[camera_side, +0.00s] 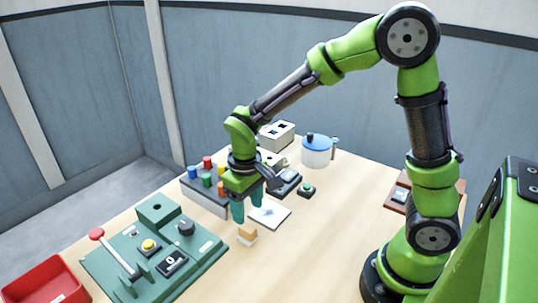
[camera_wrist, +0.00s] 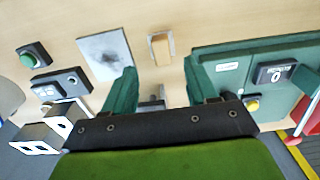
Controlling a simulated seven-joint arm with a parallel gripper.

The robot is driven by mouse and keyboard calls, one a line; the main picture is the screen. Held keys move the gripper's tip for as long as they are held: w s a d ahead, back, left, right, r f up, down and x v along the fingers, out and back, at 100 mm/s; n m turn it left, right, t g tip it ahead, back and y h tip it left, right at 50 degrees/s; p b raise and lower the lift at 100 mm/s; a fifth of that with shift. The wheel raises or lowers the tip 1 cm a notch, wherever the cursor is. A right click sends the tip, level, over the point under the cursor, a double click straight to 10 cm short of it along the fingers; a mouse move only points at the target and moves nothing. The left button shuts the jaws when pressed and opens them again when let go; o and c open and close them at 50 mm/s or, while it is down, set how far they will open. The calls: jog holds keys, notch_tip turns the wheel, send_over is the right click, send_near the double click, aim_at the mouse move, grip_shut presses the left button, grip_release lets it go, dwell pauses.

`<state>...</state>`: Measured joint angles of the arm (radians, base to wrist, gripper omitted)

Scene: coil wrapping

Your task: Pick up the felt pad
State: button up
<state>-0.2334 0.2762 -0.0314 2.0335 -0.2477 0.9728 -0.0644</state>
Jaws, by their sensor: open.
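The felt pad looks to be the small tan block with a pale layer (camera_side: 247,234), lying on the table near the middle. It also shows in the wrist view (camera_wrist: 161,47), at the top between the finger lines. My gripper (camera_side: 246,212) points down, a little above and behind the pad in the side view. In the wrist view my gripper's fingers (camera_wrist: 160,75) stand apart with nothing between them, and the pad is beyond the tips, not touched. A white square plate with a grey smudge (camera_side: 269,213) lies beside the pad; it also shows in the wrist view (camera_wrist: 104,53).
A green panel (camera_side: 110,262) with a yellow button, knob, counter and red-tipped lever is at left front. A red bin (camera_side: 50,283) stands at the corner. A rack of coloured pegs (camera_side: 203,190), a blue-lidded pot (camera_side: 317,151) and small button boxes are behind. Table right of the pad is clear.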

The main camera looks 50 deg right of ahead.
aim_at(247, 227)
jog(key=f, duration=0.7)
jog(key=shift+w+a+f, duration=0.1)
jog(key=shift+w+f, duration=0.1)
jog(key=shift+f, duration=0.15)
jog(key=c, duration=0.8)
jog(key=shift+r, duration=5.05)
